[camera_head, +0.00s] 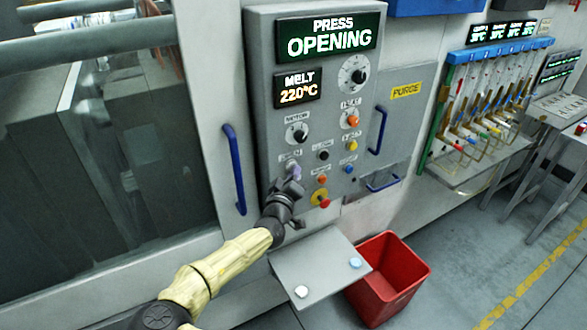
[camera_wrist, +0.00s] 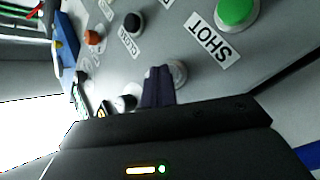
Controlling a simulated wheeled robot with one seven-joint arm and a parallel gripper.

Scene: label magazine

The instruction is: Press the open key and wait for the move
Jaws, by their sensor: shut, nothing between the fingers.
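The grey control panel (camera_head: 318,110) faces me; its upper display (camera_head: 333,36) reads "PRESS OPENING". My gripper (camera_head: 293,170) is shut and empty at the panel's lower left, beside a small label (camera_head: 290,155) too blurred to read for certain. In the wrist view the closed fingertips (camera_wrist: 158,72) reach the panel beside a pale round key collar (camera_wrist: 179,72). The key there is mostly hidden by the fingers, so I cannot tell how far it is pressed. A black key (camera_wrist: 133,22) with a label that seems to read "CLOSE" is nearby.
A green key (camera_wrist: 236,11) labelled "SHOT" is close to the fingers. A red emergency-type button (camera_head: 324,203) is low on the panel. A blue handle (camera_head: 234,170) is left of the panel. A small shelf (camera_head: 318,268) and a red bin (camera_head: 408,272) are below.

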